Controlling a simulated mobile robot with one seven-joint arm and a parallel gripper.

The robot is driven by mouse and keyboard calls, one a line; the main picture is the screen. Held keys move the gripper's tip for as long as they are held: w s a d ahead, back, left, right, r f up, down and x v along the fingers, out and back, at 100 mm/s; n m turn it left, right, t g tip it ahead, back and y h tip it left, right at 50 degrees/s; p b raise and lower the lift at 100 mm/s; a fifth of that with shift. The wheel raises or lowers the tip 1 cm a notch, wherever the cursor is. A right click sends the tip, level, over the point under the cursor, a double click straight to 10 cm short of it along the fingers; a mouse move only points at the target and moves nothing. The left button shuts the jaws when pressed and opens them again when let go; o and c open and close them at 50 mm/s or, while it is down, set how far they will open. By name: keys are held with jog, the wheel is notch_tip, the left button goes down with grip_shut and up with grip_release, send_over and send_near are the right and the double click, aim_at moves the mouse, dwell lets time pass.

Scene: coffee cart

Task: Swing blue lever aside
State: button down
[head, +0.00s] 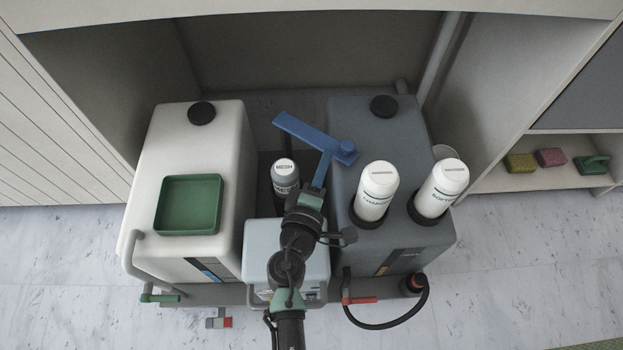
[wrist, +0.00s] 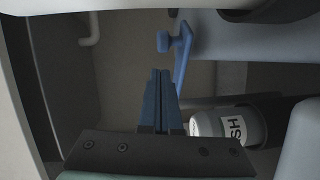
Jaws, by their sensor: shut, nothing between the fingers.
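The blue lever (head: 305,132) is a flat bar with a round knob at its right end, by the upper left edge of the dark grey tank. Its other end reaches left over the gap between the tanks. My gripper (head: 325,156) is shut and empty, its blue fingers pointing up at the lever close to the knob. In the wrist view the lever (wrist: 183,55) stands just beyond and right of my fingertips (wrist: 160,72). I cannot tell whether they touch. A bottle labelled MESH (head: 285,178) stands in the gap below; it also shows in the wrist view (wrist: 213,128).
A white tank (head: 150,235) with a green tray (head: 189,233) is left. The dark grey tank (head: 400,140) holds two white bottles (head: 376,190) (head: 439,188). A pale blue box (head: 262,262) sits in front, partly hidden by my arm. A shelf with sponges (head: 551,157) is far right.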

aim_at(344, 149)
jog(key=shift+w+d+f, duration=0.1)
jog(key=shift+w+d, duration=0.2)
jog(key=shift+d, duration=0.2)
jog(key=shift+w+d+f, duration=0.1)
jog(key=shift+w+d, duration=0.2)
jog(key=shift+d, duration=0.2)
jog(key=shift+w+d+b, duration=0.3)
jog(key=shift+w+d, duration=0.5)
